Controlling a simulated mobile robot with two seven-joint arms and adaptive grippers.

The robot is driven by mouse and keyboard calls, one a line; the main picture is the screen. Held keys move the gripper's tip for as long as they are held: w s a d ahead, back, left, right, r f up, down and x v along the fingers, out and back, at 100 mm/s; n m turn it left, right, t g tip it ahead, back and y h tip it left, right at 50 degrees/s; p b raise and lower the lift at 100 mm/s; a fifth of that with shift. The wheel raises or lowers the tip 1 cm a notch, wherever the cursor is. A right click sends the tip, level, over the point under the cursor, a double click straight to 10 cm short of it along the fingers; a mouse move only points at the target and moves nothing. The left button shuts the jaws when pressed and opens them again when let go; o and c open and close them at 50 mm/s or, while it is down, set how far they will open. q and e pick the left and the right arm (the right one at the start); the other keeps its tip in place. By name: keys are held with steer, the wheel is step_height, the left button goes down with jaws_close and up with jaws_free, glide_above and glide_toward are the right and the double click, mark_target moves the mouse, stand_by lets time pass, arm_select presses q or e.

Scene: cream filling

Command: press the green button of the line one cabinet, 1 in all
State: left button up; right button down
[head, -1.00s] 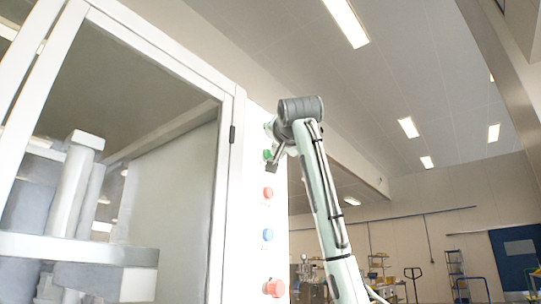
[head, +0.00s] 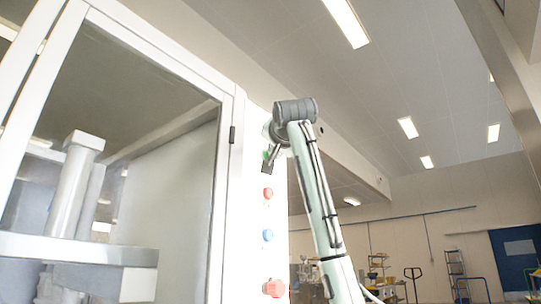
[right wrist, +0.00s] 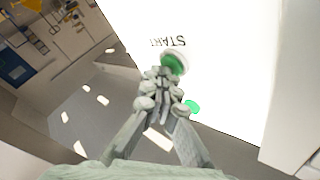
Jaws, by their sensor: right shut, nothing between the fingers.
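The green button (head: 265,155) is at the top of a column of buttons on the white cabinet's (head: 255,200) right-hand panel, partly hidden by my right gripper (head: 267,164) in the head view. In the right wrist view the green button (right wrist: 177,62) has a pale collar and sits beside an upside-down START label. My right gripper (right wrist: 168,76) is shut and empty, its fingertips overlapping the button's lower edge. Whether they touch it I cannot tell. A smaller green spot (right wrist: 192,106) shows beside the fingers. My left gripper is out of view.
Below the green button are a red button (head: 267,194), a blue button (head: 267,235) and a larger red knob (head: 273,288). The cabinet's framed clear door (head: 232,180) is left of the panel. Open hall space lies to the right.

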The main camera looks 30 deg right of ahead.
steer(key=shift+s, duration=0.1)
steer(key=shift+s+d+b, duration=0.35)
steer(key=shift+s+b, duration=0.1)
steer(key=shift+s, duration=0.3)
steer(key=s, duration=0.1)
steer(key=s+d+b, duration=0.1)
steer(key=s, duration=0.1)
steer(key=s+d+b, duration=0.1)
steer(key=shift+s, duration=0.3)
steer(key=shift+f, duration=0.1)
stand_by(0.8)
